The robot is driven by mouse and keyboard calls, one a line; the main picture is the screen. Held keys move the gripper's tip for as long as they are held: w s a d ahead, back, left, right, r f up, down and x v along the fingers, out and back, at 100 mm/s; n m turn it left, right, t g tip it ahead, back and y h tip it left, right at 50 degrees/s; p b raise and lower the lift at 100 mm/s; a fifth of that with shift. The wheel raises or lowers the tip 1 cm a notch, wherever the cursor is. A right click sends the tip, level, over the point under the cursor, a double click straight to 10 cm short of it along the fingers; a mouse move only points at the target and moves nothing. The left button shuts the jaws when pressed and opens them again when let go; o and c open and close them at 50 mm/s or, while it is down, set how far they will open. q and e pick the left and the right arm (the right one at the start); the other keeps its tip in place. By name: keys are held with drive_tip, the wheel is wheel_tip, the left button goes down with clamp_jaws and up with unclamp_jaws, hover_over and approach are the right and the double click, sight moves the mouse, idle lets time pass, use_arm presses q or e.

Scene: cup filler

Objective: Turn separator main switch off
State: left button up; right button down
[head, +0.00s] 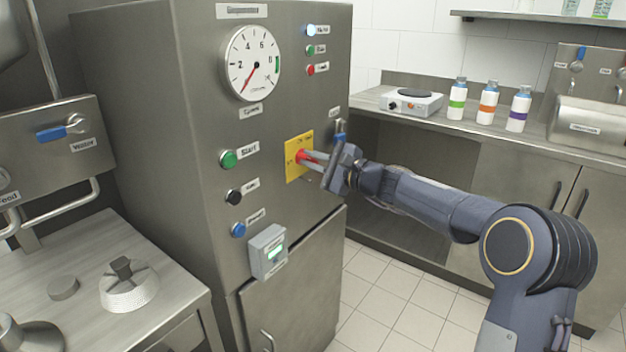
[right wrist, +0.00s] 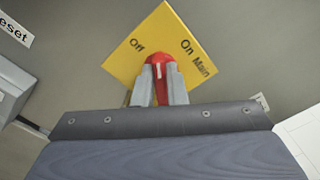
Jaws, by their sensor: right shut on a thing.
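My right gripper (head: 311,158) is shut on the red knob. In the right wrist view both grey fingers (right wrist: 159,86) sit on either side of the knob (right wrist: 160,60). The plate (right wrist: 190,25) looks tilted there, with "Off" at upper left and "On" and "Main" at right. A white mark on the knob shows between the fingers, roughly between the two labels. The knob's lower part is hidden. My left gripper is not in view.
A small grey box (head: 267,251) sticks out below. Bottles (head: 488,102) stand on the back counter. The tiled floor (head: 385,300) is clear.

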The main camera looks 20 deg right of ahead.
drive_tip(key=n+b, duration=0.2)
drive_tip(key=b, duration=0.1)
drive_tip(key=n+b, duration=0.3)
drive_tip(key=shift+f, duration=0.4)
drive_tip(key=shift+r+n+b, duration=0.15)
drive_tip(key=shift+n+b, duration=1)
drive_tip(key=shift+n, duration=0.05)
drive_tip(key=c, duration=1.5)
unclamp_jaws()
drive_tip(key=shift+o, duration=0.2)
drive_tip(key=shift+s+r, duration=0.1)
drive_tip(key=v, duration=0.7)
drive_tip(key=shift+s+d, duration=0.25)
drive_tip(key=shift+s, duration=0.05)
